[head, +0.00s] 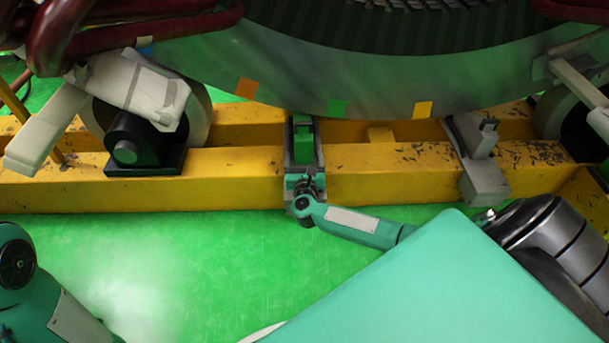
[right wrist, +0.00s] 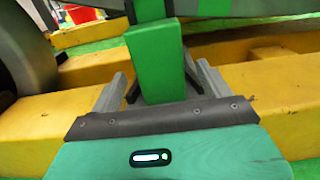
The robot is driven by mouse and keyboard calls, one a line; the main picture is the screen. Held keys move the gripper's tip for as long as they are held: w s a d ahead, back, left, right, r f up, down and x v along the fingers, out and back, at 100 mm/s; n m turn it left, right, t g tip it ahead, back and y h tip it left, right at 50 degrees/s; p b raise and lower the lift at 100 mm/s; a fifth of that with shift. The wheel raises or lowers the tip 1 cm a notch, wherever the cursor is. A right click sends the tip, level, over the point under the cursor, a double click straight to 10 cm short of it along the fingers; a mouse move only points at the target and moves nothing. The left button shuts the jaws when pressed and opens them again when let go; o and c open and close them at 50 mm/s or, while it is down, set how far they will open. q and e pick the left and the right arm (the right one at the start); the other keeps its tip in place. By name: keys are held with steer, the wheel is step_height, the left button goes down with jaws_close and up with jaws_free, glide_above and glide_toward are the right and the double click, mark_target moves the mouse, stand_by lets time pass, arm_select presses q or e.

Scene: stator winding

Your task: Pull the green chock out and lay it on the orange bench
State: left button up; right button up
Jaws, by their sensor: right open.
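The green chock (head: 303,152) stands upright at the yellow beam, under the rim of the large round stator. In the right wrist view the chock (right wrist: 157,62) appears as a tall green block. My right gripper (head: 303,135) is open, with one finger on each side of the chock; a gap shows at the sides in the right wrist view (right wrist: 162,82). The chock's lower end is hidden behind the gripper's palm. My left gripper is out of view; only part of the left arm shows at lower left. I cannot make out an orange bench in either view.
The yellow beam (head: 230,182) runs across behind my gripper. The stator (head: 380,85) hangs low above it. A black roller unit (head: 140,150) sits to the left and a grey bracket (head: 480,160) to the right. Green floor (head: 170,260) in front is clear.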

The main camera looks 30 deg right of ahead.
steer(key=b+x, duration=0.1)
steer(key=x, duration=0.3)
steer(key=shift+w+d+f+b, duration=0.1)
steer(key=shift+w+b, duration=0.05)
steer(key=shift+b, duration=0.2)
steer(key=shift+b+x, duration=0.3)
steer(key=shift+x, duration=0.55)
steer(key=shift+c, duration=0.2)
steer(key=c, duration=1.4)
steer(key=shift+c, duration=0.2)
